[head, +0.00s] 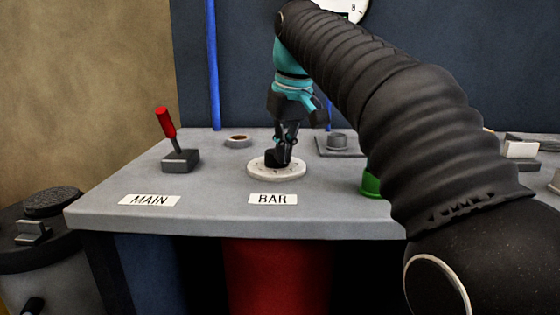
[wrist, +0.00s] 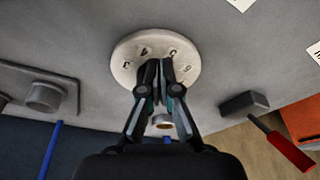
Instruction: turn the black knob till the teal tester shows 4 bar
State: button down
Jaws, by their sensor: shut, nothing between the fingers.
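A round white dial plate (head: 262,174) lies on the grey bench above the BAR label; its printed digits show in the wrist view (wrist: 128,52). A black shape, apparently the knob (head: 274,159), sits on the dial. My gripper (head: 286,150) points down over the dial with its fingers together and empty. In the wrist view the fingertips (wrist: 160,84) cover the dial's centre and hide the knob. Whether they touch it I cannot tell. A round white gauge (head: 352,9) at the top is mostly cut off and hidden by my arm; no needle reading shows. I cannot make out the teal tester.
A red-handled lever (head: 167,124) stands left of the dial, behind the MAIN label (head: 149,200). A small ring fitting (head: 237,140) and a grey round block (head: 337,141) lie behind. A green part (head: 371,184) is partly hidden by my arm.

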jog(key=shift+w+d+p, duration=0.25)
jog(key=shift+d+p, duration=0.3)
jog(key=shift+p, duration=0.15)
jog(key=shift+w+d, duration=0.25)
jog(key=shift+d, duration=0.05)
jog(key=shift+w+d, duration=0.1)
jog(key=shift+w, duration=0.05)
dwell(0.3)
jog(key=shift+d, duration=0.1)
jog(key=shift+s+d, duration=0.15)
jog(key=shift+s, duration=0.1)
jog(key=w+v, duration=0.1)
jog(key=v, duration=0.4)
jog(key=shift+a+r, duration=0.25)
jog(key=shift+r, duration=0.3)
